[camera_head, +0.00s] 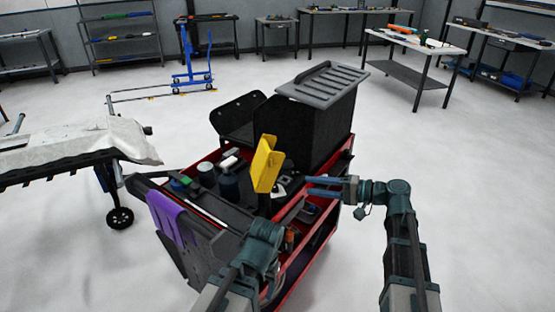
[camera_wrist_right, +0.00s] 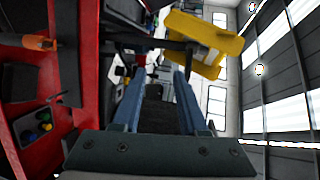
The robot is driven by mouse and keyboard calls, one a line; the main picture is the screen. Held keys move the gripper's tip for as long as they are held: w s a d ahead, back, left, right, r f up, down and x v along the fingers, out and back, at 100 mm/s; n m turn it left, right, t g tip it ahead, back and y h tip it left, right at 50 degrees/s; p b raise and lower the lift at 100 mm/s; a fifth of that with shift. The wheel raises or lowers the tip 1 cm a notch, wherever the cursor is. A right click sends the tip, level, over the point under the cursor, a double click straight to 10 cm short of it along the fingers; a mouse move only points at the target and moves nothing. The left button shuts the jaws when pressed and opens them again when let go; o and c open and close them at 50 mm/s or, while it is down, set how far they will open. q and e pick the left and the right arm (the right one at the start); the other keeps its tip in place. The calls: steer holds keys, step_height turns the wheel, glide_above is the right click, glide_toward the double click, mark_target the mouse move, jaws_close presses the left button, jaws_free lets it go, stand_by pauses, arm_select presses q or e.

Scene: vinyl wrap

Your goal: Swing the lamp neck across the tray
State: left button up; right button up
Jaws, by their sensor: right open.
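The lamp has a yellow head (camera_head: 267,164) above the red cart's tray (camera_head: 236,213), on a dark neck (camera_head: 264,205). In the right wrist view the yellow head (camera_wrist_right: 205,38) is at the upper right, beyond my fingers, with a dark bar beside it. My right gripper (camera_head: 308,187) is open, its two blue fingers pointing left toward the lamp; I see nothing between them. It also shows in the right wrist view (camera_wrist_right: 158,70). My left arm's wrist is below the lamp in the head view; its fingers cannot be made out.
A black bin with a grey ribbed lid (camera_head: 322,83) stands at the cart's back. Dark cylinders and small items lie in the tray. A purple piece (camera_head: 166,216) hangs at the cart's left. A covered wheeled table (camera_head: 75,143) stands left. Floor to the right is clear.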

mark_target(279, 162)
step_height(279, 162, up, 4)
steer(key=w+d+t+y, duration=0.1)
steer(key=w+d+y, duration=0.1)
steer(key=shift+m, duration=0.3)
steer(key=x, duration=1.4)
steer(key=shift+s+f, duration=0.1)
steer(key=shift+f, duration=0.15)
jaws_close()
stand_by(0.6)
